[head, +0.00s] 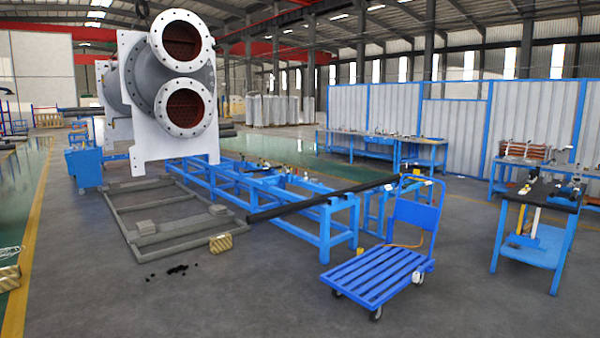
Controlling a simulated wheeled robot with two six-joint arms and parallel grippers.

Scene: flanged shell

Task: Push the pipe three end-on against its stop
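A long black pipe (322,200) lies slantwise across the blue steel frame stand (328,228) in the middle of the head view. Its near left end sticks out past the stand's left side. Its far right end reaches behind or beside the blue cart's handle. I cannot tell whether this is pipe three, and I cannot make out a stop at either end. Neither of my grippers is in view.
A blue platform cart (375,278) stands right of the stand. A large flanged shell (168,85) stands at the left behind a grey floor frame (165,232). A small tool table (541,193) is at the right. The front floor is mostly clear.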

